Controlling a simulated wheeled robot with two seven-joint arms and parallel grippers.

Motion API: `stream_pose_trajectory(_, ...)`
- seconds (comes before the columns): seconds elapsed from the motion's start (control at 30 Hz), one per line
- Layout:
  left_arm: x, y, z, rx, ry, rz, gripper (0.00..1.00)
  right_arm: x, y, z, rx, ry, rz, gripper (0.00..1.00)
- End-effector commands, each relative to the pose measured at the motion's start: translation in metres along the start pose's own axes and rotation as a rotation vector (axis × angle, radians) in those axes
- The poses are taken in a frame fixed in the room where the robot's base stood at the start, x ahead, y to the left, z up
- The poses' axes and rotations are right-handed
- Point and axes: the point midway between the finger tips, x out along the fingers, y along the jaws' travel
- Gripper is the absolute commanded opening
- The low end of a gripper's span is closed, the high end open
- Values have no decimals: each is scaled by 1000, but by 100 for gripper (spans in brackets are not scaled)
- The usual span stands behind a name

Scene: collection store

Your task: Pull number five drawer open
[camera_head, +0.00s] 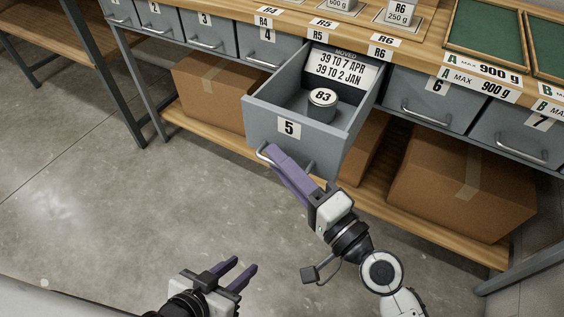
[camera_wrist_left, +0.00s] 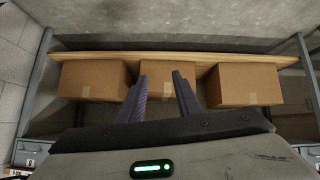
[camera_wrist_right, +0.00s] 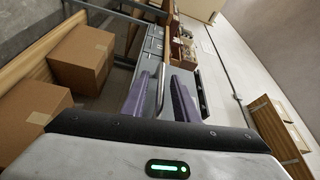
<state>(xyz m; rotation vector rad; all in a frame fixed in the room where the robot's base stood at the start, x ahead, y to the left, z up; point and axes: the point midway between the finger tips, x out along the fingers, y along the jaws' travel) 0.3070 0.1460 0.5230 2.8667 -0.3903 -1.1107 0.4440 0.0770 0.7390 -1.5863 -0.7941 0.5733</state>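The number five drawer (camera_head: 262,124) is pulled well out of the bench, and its inside shows. A dark cylinder marked 83 (camera_head: 321,113) stands in it. A card reading "MOVED" (camera_head: 335,70) is at its back. My right gripper (camera_head: 272,152) is at the drawer's metal handle (camera_head: 264,155). In the right wrist view the handle (camera_wrist_right: 160,90) runs between the two purple fingers (camera_wrist_right: 158,98), with gaps showing beside it, so the gripper looks open around it. My left gripper (camera_head: 242,270) is open and empty, low over the floor; its fingers also show apart in the left wrist view (camera_wrist_left: 161,85).
Closed drawers 4 (camera_head: 266,47) and 6 (camera_head: 432,101) flank the open one. Cardboard boxes (camera_head: 462,186) stand on the wooden lower shelf (camera_head: 400,212). Green trays (camera_head: 486,24) and labelled weights lie on the bench top. The concrete floor (camera_head: 130,215) at left is clear.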

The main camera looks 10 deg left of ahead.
Motion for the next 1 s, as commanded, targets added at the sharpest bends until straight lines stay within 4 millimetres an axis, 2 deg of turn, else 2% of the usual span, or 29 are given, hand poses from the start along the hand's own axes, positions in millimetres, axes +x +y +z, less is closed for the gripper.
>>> stream_pose_trajectory(0.13,0,0,0,-1,0,0,31,-2,0,0,0,0,0,27)
stream_pose_trajectory(0.23,2,0,2,-2,0,0,31,-11,1,0,-1,0,1,27)
stream_pose_trajectory(0.5,8,-1,6,-13,12,3,31,-64,4,1,-3,-2,3,27)
stream_pose_trajectory(0.7,10,1,6,-26,29,8,31,-94,3,1,-1,-1,1,27)
stream_pose_trajectory(1.0,6,3,10,-36,24,11,31,-104,0,0,0,0,0,27)
